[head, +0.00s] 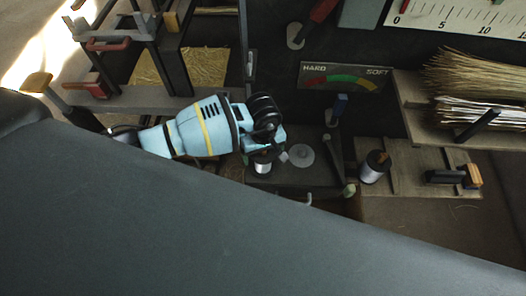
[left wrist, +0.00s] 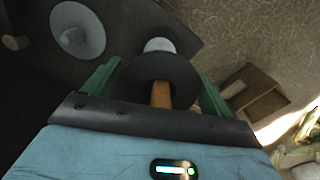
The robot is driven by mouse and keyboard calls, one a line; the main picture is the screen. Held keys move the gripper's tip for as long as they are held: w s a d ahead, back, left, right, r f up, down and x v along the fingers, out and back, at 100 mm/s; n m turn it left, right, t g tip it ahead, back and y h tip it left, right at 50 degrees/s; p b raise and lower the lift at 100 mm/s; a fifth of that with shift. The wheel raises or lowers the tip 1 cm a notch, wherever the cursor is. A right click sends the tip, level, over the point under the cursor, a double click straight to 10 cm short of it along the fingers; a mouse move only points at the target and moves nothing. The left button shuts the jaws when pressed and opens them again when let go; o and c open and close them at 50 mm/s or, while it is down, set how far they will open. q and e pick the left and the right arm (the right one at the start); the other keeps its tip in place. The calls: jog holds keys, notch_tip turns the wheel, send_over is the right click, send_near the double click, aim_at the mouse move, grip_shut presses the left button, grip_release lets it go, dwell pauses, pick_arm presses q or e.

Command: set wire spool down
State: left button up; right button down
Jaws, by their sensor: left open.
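A wire spool (head: 262,167) with a pale silver winding stands at the left part of a dark platform (head: 318,176). My left gripper (head: 264,152) is directly over it, pointing down. In the left wrist view, the spool's black flange (left wrist: 150,72) and wooden core (left wrist: 161,95) lie between the two green fingers of my left gripper (left wrist: 157,85). The fingers are open, one on each side of the flange. The spool's underside is hidden, so I cannot tell how its base rests. My right gripper is not in view.
A grey disc (head: 299,157) lies on the platform just right of the spool. A second spool (head: 374,167) stands on a wooden board (head: 408,180) farther right. Behind is a HARD–SOFT gauge (head: 343,77). Straw bundles (head: 480,75) lie at right. A clamp frame (head: 175,50) stands at left.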

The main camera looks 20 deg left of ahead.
pick_arm(q)
notch_tip(320, 180, up, 12)
jog(key=shift+r+p, duration=0.15)
jog(key=shift+p, duration=0.35)
dwell(0.3)
